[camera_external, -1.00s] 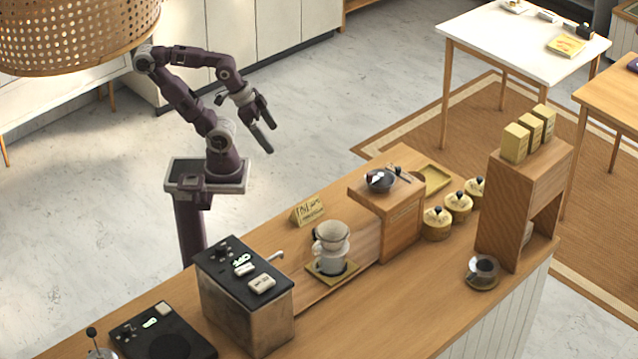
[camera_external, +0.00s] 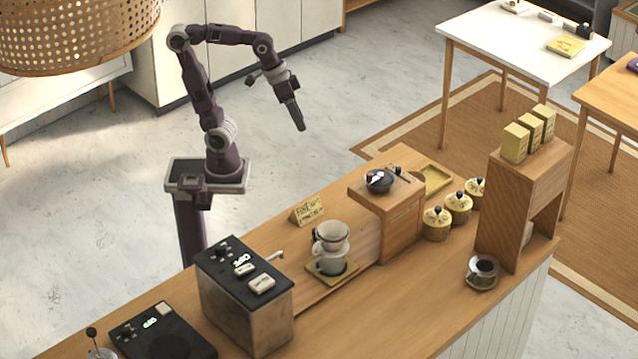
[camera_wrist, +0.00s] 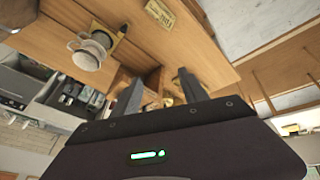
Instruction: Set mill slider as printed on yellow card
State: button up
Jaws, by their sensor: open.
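A yellow card (camera_external: 307,210) with dark writing stands on the counter's back edge, left of the dripper. It also shows at the top of the wrist view (camera_wrist: 160,13); its print is too small to read surely. On a raised wooden block sits a dark round device (camera_external: 380,180) with a small lever-like part; I cannot tell whether this is the mill, and no slider can be made out. My gripper (camera_external: 297,120) is open and empty, in the air behind the counter, above and apart from the card. Its two fingers (camera_wrist: 157,92) show spread in the wrist view.
A white dripper (camera_external: 331,236) on a cup stands right of the card. A black-topped machine (camera_external: 245,268) with a spout is to the left. Lidded yellow jars (camera_external: 437,224) and a wooden shelf (camera_external: 500,210) are at the right.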

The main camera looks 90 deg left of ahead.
jog(key=w+n, duration=0.1)
jog(key=w, duration=0.3)
jog(key=w+d, duration=0.1)
jog(key=w, duration=0.4)
jog(key=w+d+r+n+g, duration=0.1)
jog(key=w, duration=0.4)
jog(key=shift+w+n+y, duration=0.1)
jog(key=shift+n+y, duration=0.2)
jog(key=shift+y, duration=0.1)
jog(key=shift+c, duration=0.7)
jog(key=n+y, duration=0.1)
jog(key=y, duration=0.2)
send_near(398, 168)
jog(key=f, duration=0.2)
jog(key=x, duration=0.6)
jog(key=shift+w+a, duration=0.3)
jog(key=shift+w+f, duration=0.1)
jog(key=shift+f, duration=0.2)
grip_shut()
jog(key=shift+r, duration=0.1)
